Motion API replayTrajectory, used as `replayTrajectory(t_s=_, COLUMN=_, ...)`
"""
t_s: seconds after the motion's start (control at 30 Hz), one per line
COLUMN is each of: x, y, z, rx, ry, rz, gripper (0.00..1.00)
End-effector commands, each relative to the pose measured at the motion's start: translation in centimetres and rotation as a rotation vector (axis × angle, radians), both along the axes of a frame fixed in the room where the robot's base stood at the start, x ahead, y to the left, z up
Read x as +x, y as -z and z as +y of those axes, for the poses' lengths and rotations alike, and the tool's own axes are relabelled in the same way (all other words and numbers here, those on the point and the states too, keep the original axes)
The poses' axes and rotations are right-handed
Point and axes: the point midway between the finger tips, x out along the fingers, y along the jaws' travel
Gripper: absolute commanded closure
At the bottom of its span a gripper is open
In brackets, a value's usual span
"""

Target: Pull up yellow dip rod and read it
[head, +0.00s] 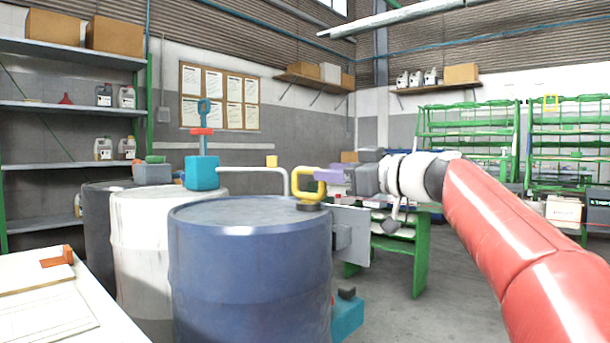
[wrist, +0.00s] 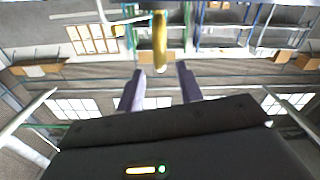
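The yellow dip rod handle (head: 298,183) is an upright loop on a black base on top of the blue drum (head: 250,270), near its right edge. The rod below the handle is hidden. My gripper (head: 318,175) comes from the right, level with the handle, its purple fingers at the loop's right side. In the wrist view, which looks upside down, my gripper (wrist: 161,68) is open, with a finger on each side. The yellow handle (wrist: 159,40) shows edge-on between the finger lines, its near end about at the fingertips. I cannot tell whether they touch.
A white drum (head: 150,240) and a dark drum stand left of the blue drum. A teal pump (head: 203,172) and a pale bent pipe (head: 250,169) rise behind it. A white table (head: 45,310) is at the lower left; a green bench (head: 415,250) stands behind my arm.

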Motion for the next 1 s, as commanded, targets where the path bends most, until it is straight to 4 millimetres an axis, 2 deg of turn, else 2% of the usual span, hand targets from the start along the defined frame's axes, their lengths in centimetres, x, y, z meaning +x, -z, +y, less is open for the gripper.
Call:
replayTrajectory(t_s=0.1, x=1.3, y=-0.2, z=1.8, rx=0.000, ry=-0.005, rz=0.004, gripper=0.64)
replayTrajectory(t_s=0.3, x=3.0, y=-0.1, z=4.0, rx=0.000, ry=-0.003, rz=0.005, gripper=0.64)
replayTrajectory(t_s=0.5, x=3.7, y=0.0, z=4.9, rx=-0.001, ry=0.001, rz=0.003, gripper=0.64)
replayTrajectory(t_s=0.73, x=3.8, y=0.0, z=4.9, rx=-0.002, ry=0.001, rz=0.004, gripper=0.64)
replayTrajectory(t_s=1.0, x=3.8, y=0.0, z=4.9, rx=-0.002, ry=0.002, rz=0.004, gripper=0.99)
